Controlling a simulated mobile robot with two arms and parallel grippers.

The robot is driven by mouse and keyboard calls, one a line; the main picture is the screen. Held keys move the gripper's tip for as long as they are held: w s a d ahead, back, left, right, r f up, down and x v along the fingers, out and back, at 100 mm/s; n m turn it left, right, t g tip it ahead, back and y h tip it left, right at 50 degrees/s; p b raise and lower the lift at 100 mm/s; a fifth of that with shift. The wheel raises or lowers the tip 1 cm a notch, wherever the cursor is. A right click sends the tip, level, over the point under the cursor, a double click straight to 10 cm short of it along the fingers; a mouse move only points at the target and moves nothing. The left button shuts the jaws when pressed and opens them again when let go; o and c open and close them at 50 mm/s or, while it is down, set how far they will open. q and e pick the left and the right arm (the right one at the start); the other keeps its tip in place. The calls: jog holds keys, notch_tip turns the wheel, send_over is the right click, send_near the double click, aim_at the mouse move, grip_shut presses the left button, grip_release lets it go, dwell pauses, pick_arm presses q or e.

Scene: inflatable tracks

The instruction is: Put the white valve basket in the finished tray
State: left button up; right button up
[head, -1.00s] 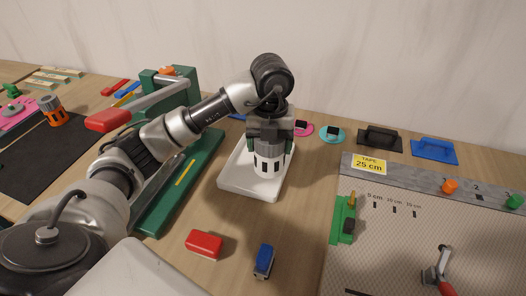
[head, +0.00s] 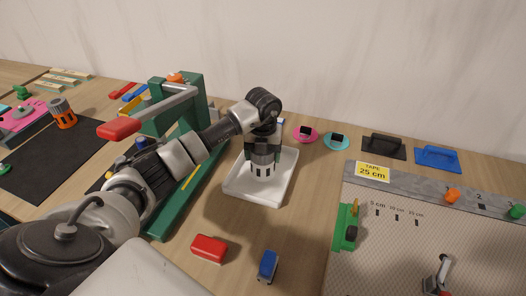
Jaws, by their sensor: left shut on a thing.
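The white valve basket (head: 262,171), a small slotted cylinder, is in my left gripper (head: 263,155), which points down and is shut on it. The basket is over the inside of the white tray (head: 279,191), and its lower end is at or just above the tray floor; I cannot tell if it touches. The gripper hides the upper part of the basket. My right gripper is not in view.
A green press with a red-handled lever (head: 118,128) stands left of the tray. A red block (head: 209,248) and a blue block (head: 267,265) lie in front. A tape board (head: 430,225) is at right. Pink (head: 305,134) and teal (head: 336,141) discs lie behind.

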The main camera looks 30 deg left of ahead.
pick_arm(q)
jog(key=o, duration=1)
jog(key=shift+f, duration=0.1)
jog(key=shift+r+b, duration=0.65)
jog(key=shift+r, duration=3.3)
